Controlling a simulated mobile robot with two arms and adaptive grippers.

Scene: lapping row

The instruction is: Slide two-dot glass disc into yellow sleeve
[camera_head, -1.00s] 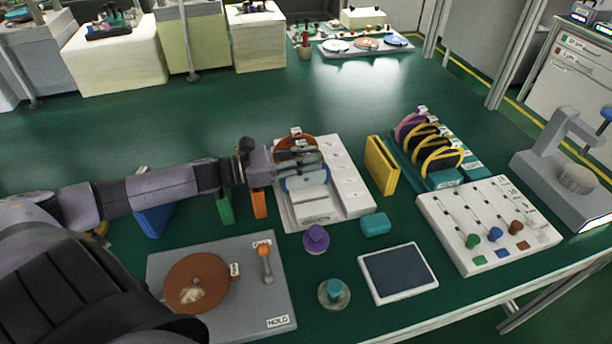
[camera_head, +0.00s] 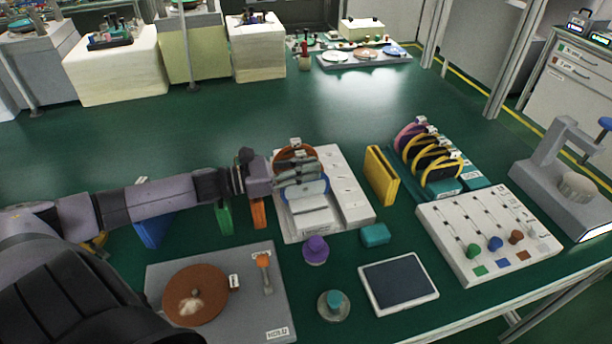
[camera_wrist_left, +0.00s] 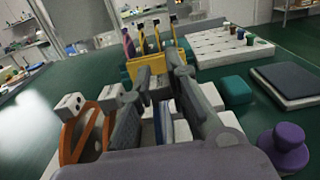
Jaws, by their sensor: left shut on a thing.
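My left gripper (camera_head: 312,174) reaches from the left over the white rack (camera_head: 354,196) and is shut on a pale glass disc standing there. Its fingers cover much of the disc, and I cannot read its dots. An orange-rimmed disc (camera_head: 283,154) stands behind the fingers and a blue-rimmed disc (camera_head: 317,188) in front. In the left wrist view the fingers (camera_wrist_left: 163,80) point away, with the orange-rimmed disc (camera_wrist_left: 70,135) at left. The yellow sleeve (camera_head: 381,175) stands upright to the right of the rack, apart from the gripper. My right gripper is not in view.
Blue (camera_head: 150,231), green (camera_head: 223,216) and orange (camera_head: 258,213) sleeves stand left of the rack. A teal rack of ringed discs (camera_head: 470,184) is beyond the yellow sleeve. A purple knob (camera_head: 315,250) and teal block (camera_head: 375,234) lie in front.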

